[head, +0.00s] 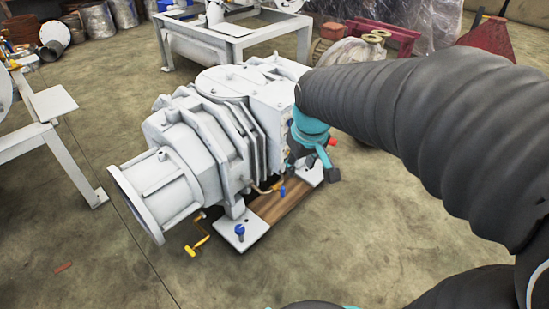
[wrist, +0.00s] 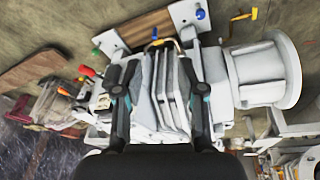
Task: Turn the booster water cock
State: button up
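The booster is a white ribbed machine with a round flange (head: 185,165), standing on white feet and a wooden board; it also fills the middle of the wrist view (wrist: 165,95). Small coloured fittings show low on its side: a blue one (head: 282,191) below a thin copper-coloured pipe, and a red one (head: 332,142). I cannot tell which is the water cock. In the wrist view, a small blue fitting (wrist: 154,33) lies beyond the fingertips. My gripper (wrist: 160,72) is open, its fingers apart with nothing held. In the head view my arm partly hides it at the booster's right side.
A yellow handle (head: 198,246) and a blue bolt (head: 240,232) are by the front foot. A white frame (head: 40,135) stands left and a white table (head: 235,30) behind. Red metal parts (head: 375,37) lie at the back right.

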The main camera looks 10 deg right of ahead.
jog(key=w+f+n+g+p, duration=0.2)
jog(key=w+f+p, duration=0.2)
jog(key=w, duration=0.5)
jog(key=n+g+p, duration=0.1)
jog(key=n+p, duration=0.1)
jog(key=p, duration=0.1)
send_over(283, 188)
notch_tip(283, 188, down, 10)
notch_tip(283, 188, down, 14)
jog(key=shift+w+r, duration=0.1)
jog(key=shift+r, duration=0.1)
grip_shut()
